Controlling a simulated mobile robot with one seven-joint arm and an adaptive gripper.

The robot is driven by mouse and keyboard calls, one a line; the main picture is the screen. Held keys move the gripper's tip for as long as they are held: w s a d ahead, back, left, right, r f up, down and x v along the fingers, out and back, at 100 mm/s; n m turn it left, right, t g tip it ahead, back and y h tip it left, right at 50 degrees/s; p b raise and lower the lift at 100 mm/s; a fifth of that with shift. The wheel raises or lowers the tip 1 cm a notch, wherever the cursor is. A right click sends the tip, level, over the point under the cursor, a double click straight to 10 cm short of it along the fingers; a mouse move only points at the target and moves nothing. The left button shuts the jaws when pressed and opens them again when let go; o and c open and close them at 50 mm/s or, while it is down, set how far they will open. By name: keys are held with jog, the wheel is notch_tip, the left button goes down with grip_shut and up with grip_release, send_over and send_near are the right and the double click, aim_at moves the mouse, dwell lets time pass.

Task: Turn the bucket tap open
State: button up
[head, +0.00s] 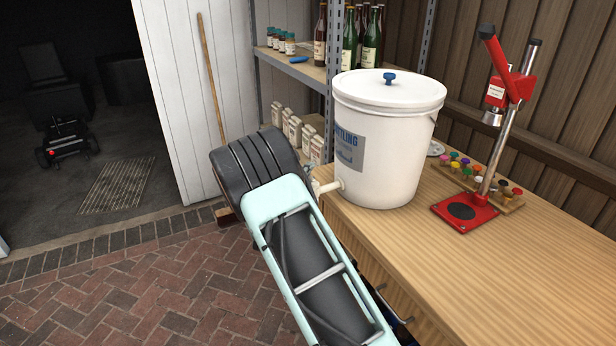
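The white bottling bucket (402,150) stands upright with its lid on, near the left end of the wooden bench. It has a blue knob on the lid and a blue label on its side. A short pale part of the tap (327,187) sticks out low on the bucket's left side. The rest of the tap, with any handle, is hidden behind my arm. My arm reaches up from the bottom of the head view and ends in a dark, rounded link beside the bucket. My gripper is hidden behind that link, so its fingers do not show.
The bench (470,270) is bare in front of the bucket. A red bottle capper (466,210) and a board of coloured caps (507,199) stand to the right. Metal shelves (297,70) with bottles and cartons are behind. A broom leans by the white door.

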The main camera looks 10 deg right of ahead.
jog(key=shift+c, duration=0.7)
grip_shut()
jog(key=shift+s+a+n+y, duration=0.1)
jog(key=shift+n+y, duration=0.2)
jog(key=shift+y, duration=0.1)
jog(key=shift+s+a+n+g+y+p, duration=0.45)
jog(key=shift+s+n+g+y+p, duration=0.5)
jog(key=shift+n+y+p, duration=2.3)
jog(key=shift+s+a+n+g+y+p, duration=0.85)
jog(key=shift+n+y+p, duration=1.3)
jog(key=shift+y, duration=2.05)
jog(key=shift+s+a+n+g+y+p, duration=0.1)
jog(key=shift+s+n+g+y+p, duration=0.85)
jog(key=shift+n+y+p, duration=2.3)
jog(key=shift+w+m+g+y+b, duration=0.2)
jog(key=shift+m+g+y+b, duration=0.25)
jog(key=shift+y, duration=0.15)
